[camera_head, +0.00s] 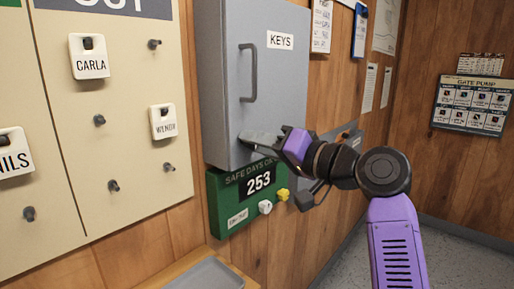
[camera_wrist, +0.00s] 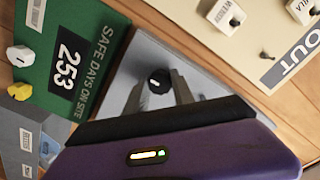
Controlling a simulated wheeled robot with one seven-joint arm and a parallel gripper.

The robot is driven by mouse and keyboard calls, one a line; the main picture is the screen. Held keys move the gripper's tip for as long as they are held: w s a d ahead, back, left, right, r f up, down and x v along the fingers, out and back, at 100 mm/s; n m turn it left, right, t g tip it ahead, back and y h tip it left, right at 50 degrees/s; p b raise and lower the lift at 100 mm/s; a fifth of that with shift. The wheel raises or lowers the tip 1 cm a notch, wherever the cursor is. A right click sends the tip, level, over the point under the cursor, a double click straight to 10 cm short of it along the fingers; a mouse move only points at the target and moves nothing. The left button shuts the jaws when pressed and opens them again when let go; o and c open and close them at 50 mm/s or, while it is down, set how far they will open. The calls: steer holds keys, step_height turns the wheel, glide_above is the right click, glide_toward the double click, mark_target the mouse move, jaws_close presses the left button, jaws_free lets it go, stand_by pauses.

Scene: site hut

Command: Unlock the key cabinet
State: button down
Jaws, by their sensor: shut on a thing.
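The key cabinet (camera_head: 279,75) is a grey wall box with a "KEYS" label and a vertical bar handle (camera_head: 249,72) on its closed door. My gripper (camera_head: 262,139) is at the lower part of the door, below the handle. In the wrist view, my gripper (camera_wrist: 159,92) has its two fingers on either side of a small round black knob-like piece (camera_wrist: 160,77) on the grey door, and is shut on it. In the head view the gripper hides this piece. I cannot tell which way the lock is turned.
A green "Safe days on site" board (camera_head: 231,205) showing 253 hangs just below the cabinet, with a white and a yellow knob (camera_head: 282,194). A peg board (camera_head: 120,150) with name tags is at the left. A grey box (camera_head: 344,134) is on the wall behind my wrist.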

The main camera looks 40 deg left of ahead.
steer(key=shift+f, duration=0.1)
stand_by(0.3)
steer(key=c, duration=1.1)
jaws_free()
steer(key=shift+o, duration=0.2)
steer(key=shift+d, duration=0.1)
steer(key=d, duration=0.7)
steer(key=shift+s+d, duration=0.3)
